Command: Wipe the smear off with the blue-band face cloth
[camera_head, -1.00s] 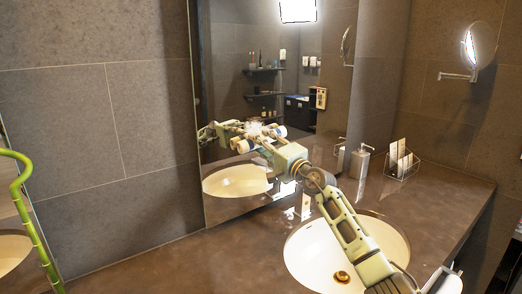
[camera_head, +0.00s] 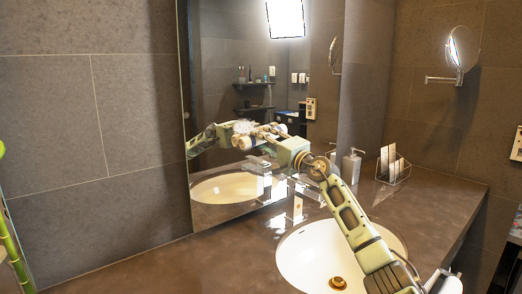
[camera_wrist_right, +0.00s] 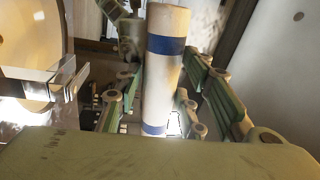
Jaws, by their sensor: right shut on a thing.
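The blue-band face cloth (camera_wrist_right: 163,75) shows in the right wrist view as a white roll with blue bands, upright in the picture. My right gripper (camera_wrist_right: 155,108) is shut on it, with fingers on both sides. In the head view my right gripper (camera_head: 268,137) is raised in front of the mirror (camera_head: 222,80), above the counter. A whitish patch (camera_head: 245,127), seemingly the smear, shows on the mirror just beyond the gripper. I cannot tell whether the cloth touches the glass. My left gripper is not in view.
A white sink (camera_head: 310,250) with a faucet (camera_head: 297,207) lies below my right arm. A soap dispenser (camera_head: 352,167) and a wire card holder (camera_head: 393,168) stand at the back right. A round magnifying mirror (camera_head: 462,48) is on the right wall. The counter's left part (camera_head: 190,262) is clear.

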